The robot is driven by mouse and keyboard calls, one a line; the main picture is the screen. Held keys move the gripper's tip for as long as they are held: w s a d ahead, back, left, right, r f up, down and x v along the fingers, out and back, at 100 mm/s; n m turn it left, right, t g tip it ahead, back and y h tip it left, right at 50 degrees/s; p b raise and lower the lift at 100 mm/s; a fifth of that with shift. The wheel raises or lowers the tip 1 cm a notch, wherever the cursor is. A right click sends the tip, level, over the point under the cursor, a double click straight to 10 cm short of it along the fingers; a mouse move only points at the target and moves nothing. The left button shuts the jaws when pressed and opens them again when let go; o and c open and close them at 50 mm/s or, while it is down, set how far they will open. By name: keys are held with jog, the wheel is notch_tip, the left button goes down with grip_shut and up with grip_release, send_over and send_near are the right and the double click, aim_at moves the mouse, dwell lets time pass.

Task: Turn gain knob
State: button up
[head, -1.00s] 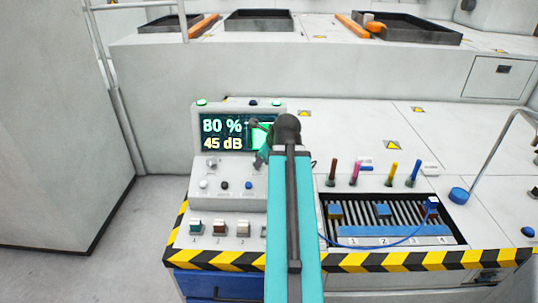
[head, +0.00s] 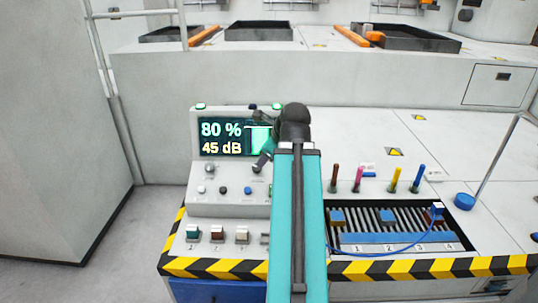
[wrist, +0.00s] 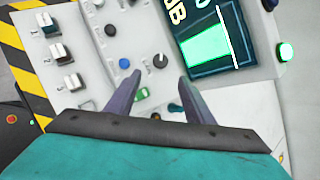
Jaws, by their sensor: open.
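The control panel (head: 228,207) stands at the left of the bench, and its screen (head: 221,137) reads 80 % and 45 dB. One round knob (head: 210,168) shows below the screen at the left. In the wrist view a dark knob with a pale pointer (wrist: 160,61) lies just beyond and between my fingertips. I cannot read which knob is marked gain. My gripper (wrist: 160,76) is open around the line to this dark knob; contact cannot be told. In the head view my gripper (head: 261,162) is small and dark in front of the panel's right part, partly hidden by my arm.
Blue (wrist: 124,63) and black buttons sit left of the dark knob in the wrist view. Several rocker switches (head: 217,233) line the panel's front. To the right, a slotted tray (head: 455,250) holds blue blocks and a cable, with colored pegs (head: 394,180) behind it.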

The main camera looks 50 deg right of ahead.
jog(key=shift+v, duration=0.85)
jog(key=shift+r, duration=0.1)
notch_tip(320, 180, up, 9)
jog(key=p, duration=0.8)
jog(key=shift+p, duration=0.3)
jog(key=shift+r+p, duration=0.45)
jog(key=shift+p, duration=0.05)
